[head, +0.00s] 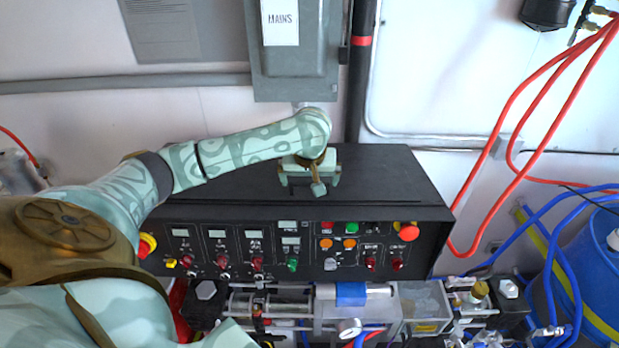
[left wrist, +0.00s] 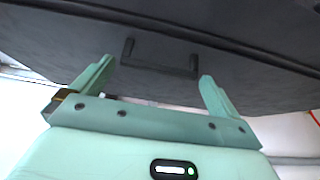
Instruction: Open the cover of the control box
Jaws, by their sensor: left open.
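The black control box (head: 200,213) stands against the wall in the head view, its front panel full of switches, lamps and small displays. Its black cover (head: 385,180) lies shut on top. In the left wrist view, a dark U-shaped handle (left wrist: 160,60) sticks out from the cover (left wrist: 60,45). My left gripper (head: 303,184) is over the cover. In the left wrist view the gripper (left wrist: 157,75) is open, with its two fingers apart and the handle between and beyond their tips. No contact with the handle shows. The gripper hides the handle in the head view. My right gripper is out of view.
A grey MAINS box (head: 295,65) hangs on the wall behind the cover, beside a dark vertical pipe (head: 358,90). A red emergency button (head: 405,231) sits at the panel's right. Pump parts (head: 350,295) lie below. Red hoses (head: 510,130) and a blue barrel (head: 590,265) are right.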

